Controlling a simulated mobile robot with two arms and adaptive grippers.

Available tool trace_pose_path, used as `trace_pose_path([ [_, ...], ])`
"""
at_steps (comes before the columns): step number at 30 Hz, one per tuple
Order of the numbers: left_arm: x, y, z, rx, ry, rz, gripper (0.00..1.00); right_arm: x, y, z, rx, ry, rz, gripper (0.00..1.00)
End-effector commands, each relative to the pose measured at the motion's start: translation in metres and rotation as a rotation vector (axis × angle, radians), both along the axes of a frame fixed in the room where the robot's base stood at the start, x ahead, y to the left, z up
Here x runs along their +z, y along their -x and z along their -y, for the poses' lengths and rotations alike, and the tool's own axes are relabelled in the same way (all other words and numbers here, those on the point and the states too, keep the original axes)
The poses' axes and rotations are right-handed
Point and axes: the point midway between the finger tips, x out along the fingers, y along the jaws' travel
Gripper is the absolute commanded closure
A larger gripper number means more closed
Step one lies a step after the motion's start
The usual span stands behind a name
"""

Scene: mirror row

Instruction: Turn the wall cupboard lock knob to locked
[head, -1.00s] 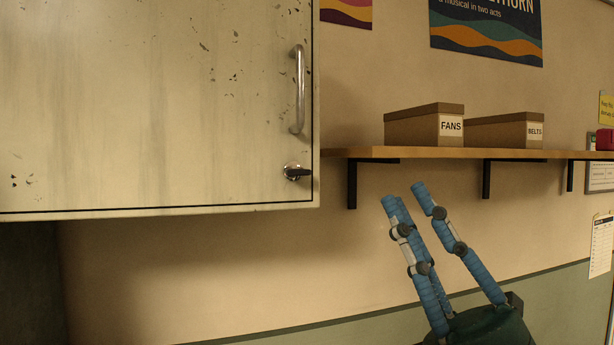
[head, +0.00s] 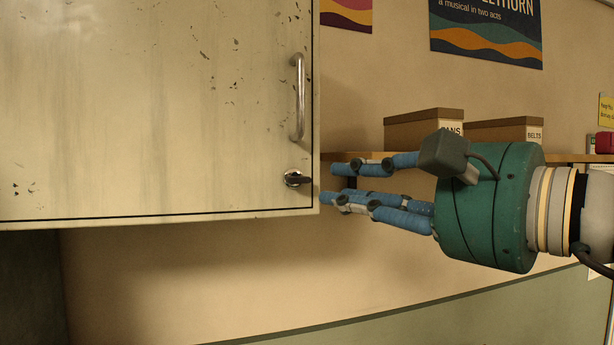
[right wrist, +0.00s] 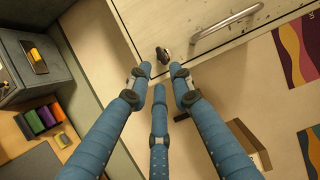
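The wall cupboard (head: 150,110) is off-white with worn paint, and its door is shut. Its lock knob (head: 297,179) is a dark grip on a round silver plate below the door handle. The grip lies roughly sideways, pointing right. The knob also shows in the right wrist view (right wrist: 163,55), just beyond the fingertips. My right gripper (head: 328,183) points left at the cupboard's right edge, its blue fingers apart with nothing between them. It appears just right of the knob, not touching it. My left gripper is out of view.
A metal door handle (head: 298,97) stands upright above the knob. A wooden shelf (head: 352,156) with FANS (head: 410,130) and BELTS (head: 490,130) boxes runs behind my right gripper. The wall below the cupboard is clear. The right wrist view shows coloured items (right wrist: 45,117) at left.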

Motion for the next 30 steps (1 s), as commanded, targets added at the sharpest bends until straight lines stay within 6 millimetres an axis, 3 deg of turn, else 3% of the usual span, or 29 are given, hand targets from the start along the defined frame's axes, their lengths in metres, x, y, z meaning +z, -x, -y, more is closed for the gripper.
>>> trace_pose_path([
  [3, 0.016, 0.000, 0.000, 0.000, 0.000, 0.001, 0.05, 0.004, -0.018, -0.018, 0.006, -0.002, -0.007, 0.79],
  [12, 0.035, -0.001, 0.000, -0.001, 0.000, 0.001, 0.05, 0.003, -0.053, -0.046, 0.005, -0.004, -0.005, 0.79],
  [24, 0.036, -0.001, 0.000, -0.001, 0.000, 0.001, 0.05, 0.000, -0.059, -0.051, 0.003, -0.002, -0.002, 0.79],
  [27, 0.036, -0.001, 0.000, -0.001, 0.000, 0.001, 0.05, 0.000, -0.059, -0.051, 0.003, -0.002, -0.002, 0.97],
  [30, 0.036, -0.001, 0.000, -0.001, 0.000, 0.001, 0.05, 0.000, -0.059, -0.051, 0.003, -0.002, -0.002, 1.00],
])
